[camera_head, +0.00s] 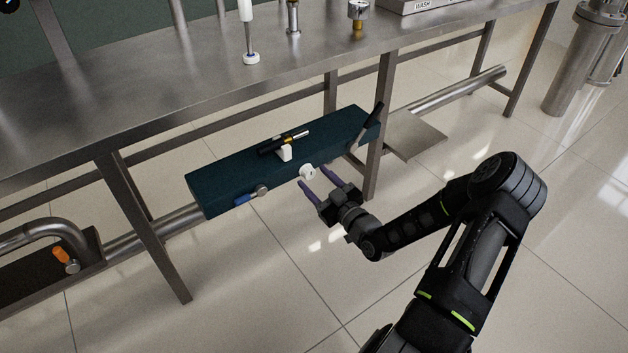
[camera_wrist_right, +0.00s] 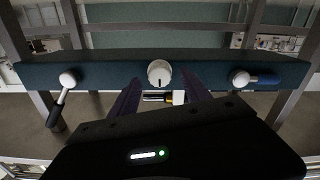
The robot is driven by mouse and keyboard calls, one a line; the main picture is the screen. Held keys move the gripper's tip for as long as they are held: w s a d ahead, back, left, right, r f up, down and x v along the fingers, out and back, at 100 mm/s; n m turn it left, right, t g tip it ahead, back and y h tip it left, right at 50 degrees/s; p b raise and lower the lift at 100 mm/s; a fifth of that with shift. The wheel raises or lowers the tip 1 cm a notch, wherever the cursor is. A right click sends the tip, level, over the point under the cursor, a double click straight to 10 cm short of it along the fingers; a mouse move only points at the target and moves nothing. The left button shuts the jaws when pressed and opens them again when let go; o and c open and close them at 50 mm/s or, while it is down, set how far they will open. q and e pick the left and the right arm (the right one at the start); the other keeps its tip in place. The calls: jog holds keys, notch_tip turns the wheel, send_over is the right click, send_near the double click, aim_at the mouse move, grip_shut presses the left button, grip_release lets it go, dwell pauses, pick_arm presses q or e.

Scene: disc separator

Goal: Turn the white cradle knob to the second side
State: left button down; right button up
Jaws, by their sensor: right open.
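The white cradle knob (camera_head: 307,173) sits on the front face of a dark blue box (camera_head: 225,181) under the bench. In the right wrist view the round knob (camera_wrist_right: 159,73) carries a short dark mark that points down in the picture. My right gripper (camera_head: 315,178) is open, its two purple fingers pointing at the knob. In the right wrist view the fingers lie either side of the knob's line; I cannot tell whether they touch it. A white cradle (camera_head: 285,153) on the box top holds a black and brass part (camera_head: 287,141). My left gripper is not in view.
A blue-handled lever (camera_head: 251,195) and a black-handled lever (camera_head: 371,118) flank the knob on the box front. A steel bench (camera_head: 150,95) with legs stands above and behind. An orange-handled valve (camera_head: 62,256) is at lower left. The floor before the box is clear.

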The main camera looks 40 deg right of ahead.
jog(key=shift+w, duration=0.55)
grip_shut()
